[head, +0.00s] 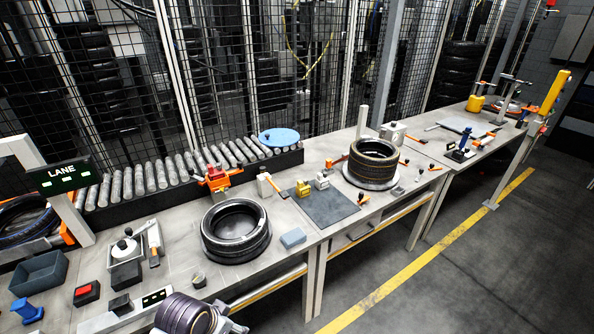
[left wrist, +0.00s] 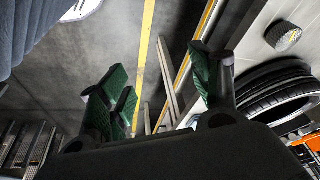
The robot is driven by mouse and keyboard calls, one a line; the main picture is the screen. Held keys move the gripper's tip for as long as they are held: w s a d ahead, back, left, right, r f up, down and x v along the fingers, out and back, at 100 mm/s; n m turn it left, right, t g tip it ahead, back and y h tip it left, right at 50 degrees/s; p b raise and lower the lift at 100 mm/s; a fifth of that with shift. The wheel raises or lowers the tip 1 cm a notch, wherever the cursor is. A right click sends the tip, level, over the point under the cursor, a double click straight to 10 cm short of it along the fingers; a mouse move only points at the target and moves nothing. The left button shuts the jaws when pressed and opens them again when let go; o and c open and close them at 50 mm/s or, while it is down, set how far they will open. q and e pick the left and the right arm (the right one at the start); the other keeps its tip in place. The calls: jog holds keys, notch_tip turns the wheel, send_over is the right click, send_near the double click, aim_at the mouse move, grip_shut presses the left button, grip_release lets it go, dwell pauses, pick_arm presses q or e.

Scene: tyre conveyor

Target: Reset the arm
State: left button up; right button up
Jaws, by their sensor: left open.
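My left gripper (left wrist: 160,88) shows in the left wrist view with its green-padded fingers spread wide and nothing between them. Behind the fingers are the grey floor, the yellow floor line and the bench edge. A black tyre (left wrist: 275,100) lies on the bench to the right of the fingers, apart from them.
In the head view, black tyres (head: 236,232) lie flat on the long bench. A tyre stack (head: 372,163) stands on a round plate farther back. Floor at right is clear.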

pick_arm(q)
jog(key=shift+s+a+n+y, duration=0.6)
jog(key=shift+s+a+n, duration=1.35)
jog(key=shift+a+n, duration=0.2)
notch_tip(320, 180, down, 33)
jog(key=s+g, duration=0.1)
jog(key=s, duration=0.2)
jog(key=s+a+f, duration=0.2)
jog(key=s+f, duration=0.7)
jog(key=s, duration=0.2)
jog(key=s+a+f+g, duration=0.1)
jog(key=s+a+f, duration=0.1)
jog(key=s+f, duration=0.8)
jog(key=shift+s+f+g, duration=0.3)
jog(key=shift+s, duration=0.2)
jog(key=shift+a+m, duration=0.1)
jog(key=shift+m, duration=0.15)
